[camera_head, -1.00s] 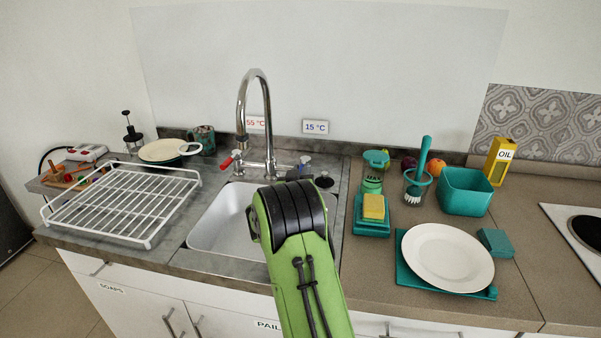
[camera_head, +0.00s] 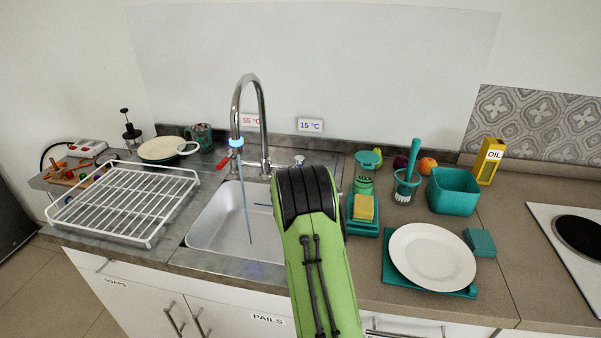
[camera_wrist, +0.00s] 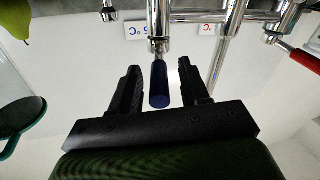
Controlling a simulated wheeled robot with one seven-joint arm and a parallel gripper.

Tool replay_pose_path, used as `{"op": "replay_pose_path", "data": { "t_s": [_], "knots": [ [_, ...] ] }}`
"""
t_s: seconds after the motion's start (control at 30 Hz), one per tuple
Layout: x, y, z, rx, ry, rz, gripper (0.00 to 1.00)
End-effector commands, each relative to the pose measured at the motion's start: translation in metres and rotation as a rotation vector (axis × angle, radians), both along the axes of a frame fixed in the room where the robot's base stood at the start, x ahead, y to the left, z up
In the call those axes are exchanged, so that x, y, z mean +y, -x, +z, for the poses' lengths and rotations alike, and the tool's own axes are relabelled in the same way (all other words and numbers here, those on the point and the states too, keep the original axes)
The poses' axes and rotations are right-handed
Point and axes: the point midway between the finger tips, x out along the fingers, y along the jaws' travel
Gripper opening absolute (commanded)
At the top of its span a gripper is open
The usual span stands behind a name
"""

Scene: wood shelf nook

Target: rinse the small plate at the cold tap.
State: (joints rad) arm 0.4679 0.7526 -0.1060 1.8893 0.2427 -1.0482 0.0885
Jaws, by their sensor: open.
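A white plate (camera_head: 432,256) lies on a teal mat (camera_head: 458,291) right of the sink; it is the only plate I can make out. The tall chrome tap (camera_head: 262,130) has a bluish stream of water (camera_head: 245,205) falling from its spout into the sink (camera_head: 212,222). The red lever (camera_head: 224,163) is on its left. In the wrist view, the dark blue lever (camera_wrist: 159,88) stands between the fingers of my gripper (camera_wrist: 158,66). My gripper is open, with a gap on both sides of the lever. In the head view my forearm hides the gripper.
A white wire rack (camera_head: 125,203) stands left of the sink. Right of the sink are a sponge (camera_head: 363,207) on a teal holder, a brush (camera_head: 408,180), a teal tub (camera_head: 455,191) and an oil box (camera_head: 489,165). A hob (camera_head: 577,240) is at the far right.

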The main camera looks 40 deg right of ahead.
Motion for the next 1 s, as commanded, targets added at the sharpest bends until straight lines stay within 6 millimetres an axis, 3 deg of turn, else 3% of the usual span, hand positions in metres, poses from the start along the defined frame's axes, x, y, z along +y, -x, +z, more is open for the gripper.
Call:
{"op": "replay_pose_path", "data": {
  "t_s": [0.33, 0.7, 1.0],
  "knots": [
    [0.005, 0.007, -0.001, 0.001, -0.002, -0.001, 0.45],
    [0.062, 0.077, -0.007, 0.0, 0.002, 0.003, 0.45],
    [0.075, 0.095, -0.001, 0.001, -0.001, 0.0, 0.45]
  ]
}}
